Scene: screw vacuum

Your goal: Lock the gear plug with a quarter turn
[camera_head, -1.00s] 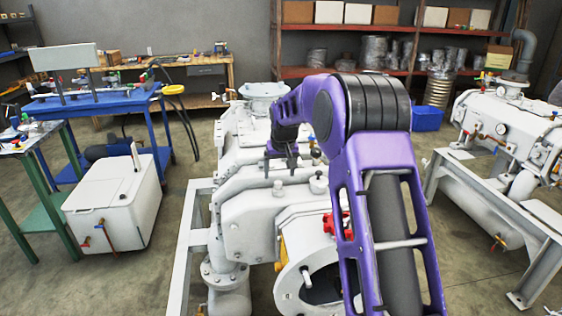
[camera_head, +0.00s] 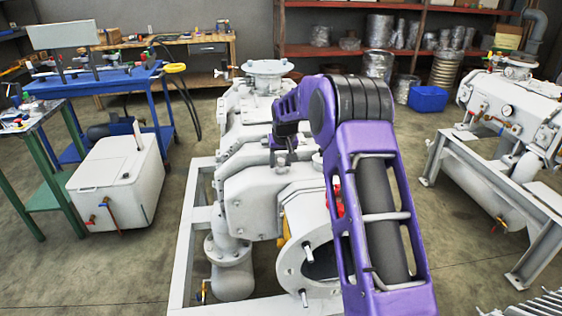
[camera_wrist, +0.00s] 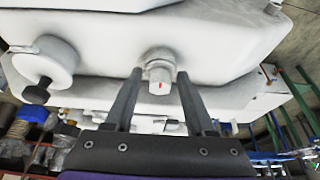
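The gear plug (camera_wrist: 160,78) is a pale fitting on the white machine housing, with a small red mark on its end. It shows in the middle of the wrist view. My gripper (camera_wrist: 160,74) is open, with one dark finger on each side of the plug and a narrow gap on both sides. In the head view my gripper (camera_head: 288,157) is low over the top of the white vacuum machine (camera_head: 262,194). The plug cannot be made out clearly there.
A round knob with a black tip (camera_wrist: 46,64) stands left of the plug in the wrist view. In the head view, a white box (camera_head: 117,180) and a blue cart (camera_head: 110,85) stand to the left. A second machine (camera_head: 510,115) is at the right.

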